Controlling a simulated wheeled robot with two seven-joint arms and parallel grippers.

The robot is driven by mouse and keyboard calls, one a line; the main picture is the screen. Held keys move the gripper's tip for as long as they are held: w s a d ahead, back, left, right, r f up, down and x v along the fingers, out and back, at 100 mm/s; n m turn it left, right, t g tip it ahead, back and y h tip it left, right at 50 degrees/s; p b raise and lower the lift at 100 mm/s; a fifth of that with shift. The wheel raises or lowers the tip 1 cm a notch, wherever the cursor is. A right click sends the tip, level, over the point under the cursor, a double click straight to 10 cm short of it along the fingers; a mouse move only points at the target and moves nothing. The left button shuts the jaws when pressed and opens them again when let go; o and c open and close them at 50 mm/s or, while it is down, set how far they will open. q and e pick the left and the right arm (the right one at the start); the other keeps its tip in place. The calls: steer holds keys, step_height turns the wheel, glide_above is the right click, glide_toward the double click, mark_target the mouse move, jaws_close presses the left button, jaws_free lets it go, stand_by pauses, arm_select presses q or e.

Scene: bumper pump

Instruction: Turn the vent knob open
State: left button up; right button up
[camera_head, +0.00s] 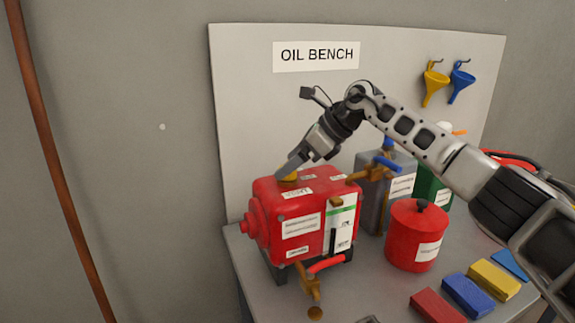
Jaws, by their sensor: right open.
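A red drum-shaped tank (268,192) lies on its side on the bench, with white labels on it. A yellow knob (288,180) sits on its top, toward the back left; I take it to be the vent knob. My right gripper (289,167) comes down from the upper right, and its fingertips are at the knob. The jaws are open, partly hiding the knob; I cannot tell whether they touch it. A brass tap with a red lever (325,264) is at the tank's lower front. My left gripper is not in view.
A red lidded can (416,237), a grey can (371,197) with a brass and blue tap, and a green container (428,188) stand to the right. Red, blue and yellow blocks (494,279) lie at the front right. Two funnels (435,84) hang on the back board.

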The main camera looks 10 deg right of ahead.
steer(key=b+v, duration=0.1)
steer(key=v, duration=1.3)
steer(key=shift+r+b, duration=0.15)
steer(key=shift+b, duration=0.15)
steer(key=shift+s, duration=0.1)
